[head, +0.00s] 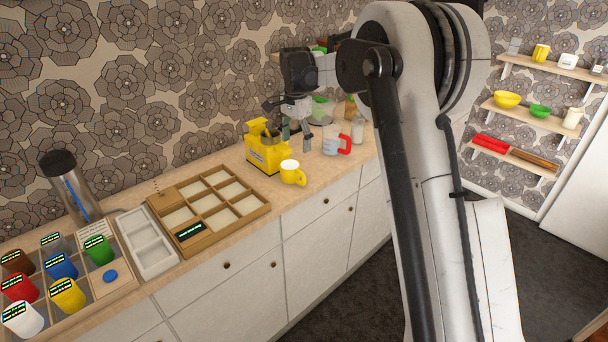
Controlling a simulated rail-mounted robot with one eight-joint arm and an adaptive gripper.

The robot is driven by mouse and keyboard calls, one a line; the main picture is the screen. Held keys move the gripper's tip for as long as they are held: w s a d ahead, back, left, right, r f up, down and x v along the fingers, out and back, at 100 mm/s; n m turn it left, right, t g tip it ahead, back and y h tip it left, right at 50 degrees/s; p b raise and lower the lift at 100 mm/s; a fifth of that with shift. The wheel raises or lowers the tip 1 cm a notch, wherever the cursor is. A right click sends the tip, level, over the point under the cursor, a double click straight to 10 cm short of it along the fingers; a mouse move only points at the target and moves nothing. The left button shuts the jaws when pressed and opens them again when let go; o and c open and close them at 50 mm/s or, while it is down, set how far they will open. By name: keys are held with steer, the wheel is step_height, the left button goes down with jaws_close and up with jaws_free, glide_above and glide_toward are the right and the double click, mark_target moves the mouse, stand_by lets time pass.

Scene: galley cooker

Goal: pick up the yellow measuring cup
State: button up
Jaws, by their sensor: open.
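A yellow cup with a side handle (292,173) stands upright on the counter, in front of a yellow box-like holder (266,150); it looks like the measuring cup, but I cannot read any markings. Another yellow cup (67,296) with a dark label sits in the organizer at the lower left. My gripper (296,138) is open and empty, pointing down over the counter behind the yellow cup and beside the yellow holder. It appears apart from the cup. My arm hides part of the counter's right end.
A clear cup with a red handle (331,143) and a glass jar (358,130) stand right of my gripper. A wooden compartment tray (262,207) lies left of the yellow cup. The counter's front edge is close to the yellow cup.

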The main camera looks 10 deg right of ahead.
mark_target(301, 175)
steer(key=shift+m, duration=0.4)
steer(key=f, duration=0.7)
steer(key=w+d+f, duration=0.1)
steer(key=f, duration=0.2)
steer(key=shift+w+d+f, duration=0.1)
steer(key=shift+f, duration=0.05)
steer(key=shift+d+f+p, duration=0.15)
steer(key=shift+f+p, duration=0.1)
steer(key=shift+f, duration=1.1)
steer(key=shift+d+f+p, duration=0.1)
steer(key=shift+f+p, duration=0.1)
steer(key=shift+f, duration=1.15)
steer(key=c, duration=1.4)
steer(key=shift+c, duration=0.2)
steer(key=shift+r, duration=0.15)
